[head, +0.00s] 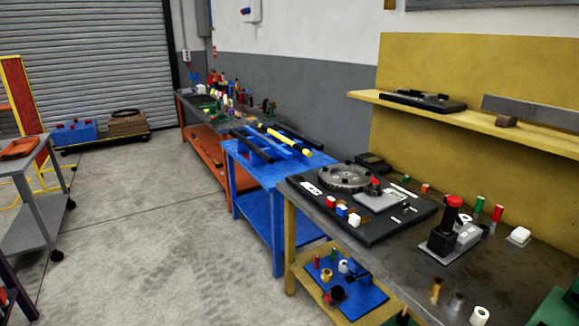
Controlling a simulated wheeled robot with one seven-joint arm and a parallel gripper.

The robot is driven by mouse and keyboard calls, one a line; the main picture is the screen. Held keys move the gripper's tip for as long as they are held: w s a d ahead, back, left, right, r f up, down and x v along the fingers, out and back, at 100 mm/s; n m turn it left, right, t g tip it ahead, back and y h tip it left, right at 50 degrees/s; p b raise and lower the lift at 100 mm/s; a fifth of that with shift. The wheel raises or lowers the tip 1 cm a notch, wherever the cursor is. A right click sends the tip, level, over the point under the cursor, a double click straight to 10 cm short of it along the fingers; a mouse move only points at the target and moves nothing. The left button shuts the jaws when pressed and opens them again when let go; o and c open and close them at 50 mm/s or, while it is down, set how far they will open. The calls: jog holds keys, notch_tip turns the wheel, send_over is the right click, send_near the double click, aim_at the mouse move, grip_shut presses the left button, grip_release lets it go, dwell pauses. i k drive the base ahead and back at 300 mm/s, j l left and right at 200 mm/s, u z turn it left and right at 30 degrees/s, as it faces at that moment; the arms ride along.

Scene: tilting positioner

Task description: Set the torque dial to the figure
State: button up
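A round grey dial-like disc (345,178) with dark knobs around its rim lies on a black board (375,236) on the near workbench at right. It may be the torque dial; I cannot tell for sure. A light grey plate (381,200) with a small red part sits beside it. Small white labels lie on the board, but no figure is readable at this size. A black upright device with a red top (453,203) stands on a grey base to the right of the board. My gripper is not in view.
Red, white and blue blocks (342,211) sit along the board's front edge. Loose small parts are scattered on the dark benchtop (400,262). A blue bench (250,175) adjoins it at the left. A yellow shelf (480,118) runs above. The concrete floor (150,230) is open.

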aim_at(460, 222)
jog(key=i+j+z, duration=0.1)
jog(key=i, duration=1.25)
jog(key=i+l+z, duration=0.1)
jog(key=i+z, duration=0.55)
jog(key=z, duration=0.2)
